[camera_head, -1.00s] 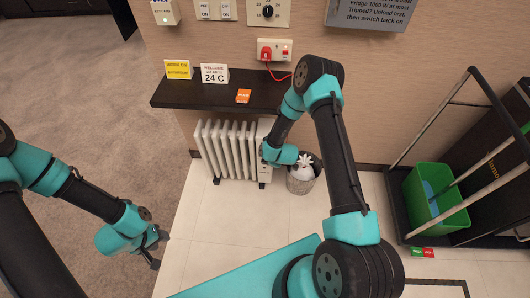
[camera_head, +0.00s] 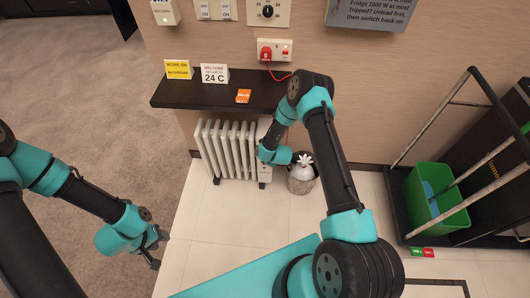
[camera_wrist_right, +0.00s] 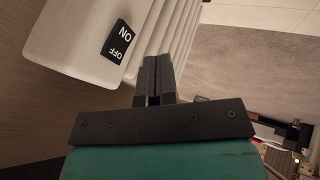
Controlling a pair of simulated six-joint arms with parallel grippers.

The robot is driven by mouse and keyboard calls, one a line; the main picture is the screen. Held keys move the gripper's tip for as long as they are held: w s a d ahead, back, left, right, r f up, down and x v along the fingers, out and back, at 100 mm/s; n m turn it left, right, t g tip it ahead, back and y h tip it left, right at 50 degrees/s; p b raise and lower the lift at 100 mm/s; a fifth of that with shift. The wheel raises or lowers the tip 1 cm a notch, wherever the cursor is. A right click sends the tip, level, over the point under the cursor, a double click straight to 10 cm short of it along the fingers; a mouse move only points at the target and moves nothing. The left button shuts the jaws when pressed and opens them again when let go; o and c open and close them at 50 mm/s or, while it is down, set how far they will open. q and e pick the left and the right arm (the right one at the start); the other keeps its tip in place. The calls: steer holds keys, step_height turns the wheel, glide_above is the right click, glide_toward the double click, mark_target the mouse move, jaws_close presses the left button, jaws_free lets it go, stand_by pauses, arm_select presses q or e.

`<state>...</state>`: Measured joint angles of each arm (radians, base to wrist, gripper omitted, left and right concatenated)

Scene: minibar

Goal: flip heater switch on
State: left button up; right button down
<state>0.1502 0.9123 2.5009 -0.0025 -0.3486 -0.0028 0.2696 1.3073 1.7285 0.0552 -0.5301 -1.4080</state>
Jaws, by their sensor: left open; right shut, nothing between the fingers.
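The white finned heater (camera_head: 225,148) stands on the floor against the wall, below the dark shelf. Its black switch piece (camera_wrist_right: 117,42), lettered ON and OFF, shows on the white end panel in the right wrist view. My right gripper (camera_wrist_right: 160,62) is shut and empty. Its fingertips are beside the heater, to the right of the ON/OFF piece and apart from it in the picture. In the head view my right wrist hides the heater's right end and the fingers. My left gripper (camera_head: 155,250) is open and empty, low at the left, away from the heater.
A dark shelf (camera_head: 200,95) with small signs overhangs the heater. A bin (camera_head: 301,180) stands just right of it. A wall socket (camera_head: 275,50) with a red plug is above. A cart with a green bucket (camera_head: 432,200) is at the right. The tiled floor in front is clear.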

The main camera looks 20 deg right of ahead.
steer(key=w+d+f, duration=0.1)
steer(key=w+f, duration=0.3)
steer(key=w, duration=0.2)
steer(key=shift+d+f, duration=0.2)
steer(key=shift+d, duration=0.05)
steer(key=shift+w+a, duration=0.15)
steer(key=shift+w, duration=0.05)
